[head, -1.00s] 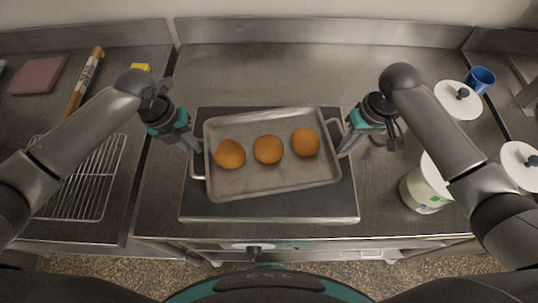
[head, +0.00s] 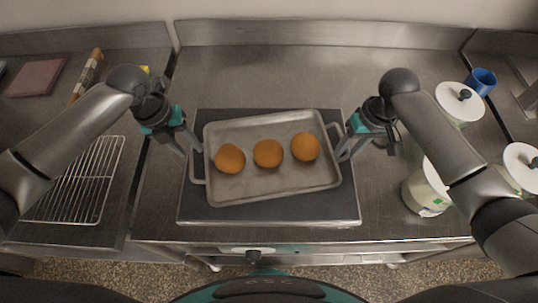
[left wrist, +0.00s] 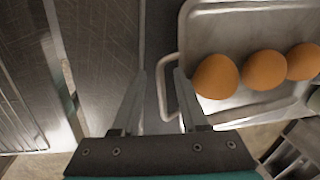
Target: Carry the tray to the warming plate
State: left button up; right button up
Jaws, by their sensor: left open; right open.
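A grey metal tray (head: 245,187) with a wire handle at each short end holds three round orange-brown buns (head: 268,153). It lies slightly turned on the dark warming plate (head: 290,215) in the middle of the counter. My left gripper (head: 190,150) is open at the tray's left end. In the left wrist view its fingers (left wrist: 157,85) are spread, with the left handle (left wrist: 163,88) close by the right finger; whether they touch is unclear. My right gripper (head: 347,148) is open at the tray's right handle (head: 339,140); contact there cannot be made out.
A wire rack (head: 85,185), a rolling pin (head: 88,75) and a reddish-brown board (head: 37,77) lie on the left counter. White lidded canisters (head: 428,188) and a blue cup (head: 482,80) stand at the right. The counter behind the plate is clear.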

jog(key=shift+r, duration=0.1)
pick_arm(q)
notch_tip(320, 180, up, 10)
jog(key=a, duration=0.2)
jog(key=shift+s+f, duration=0.15)
pick_arm(e)
notch_tip(320, 180, up, 12)
jog(key=d, duration=0.2)
jog(key=shift+w+d, duration=0.15)
jog(key=shift+w, duration=0.05)
jog(key=shift+f, duration=0.2)
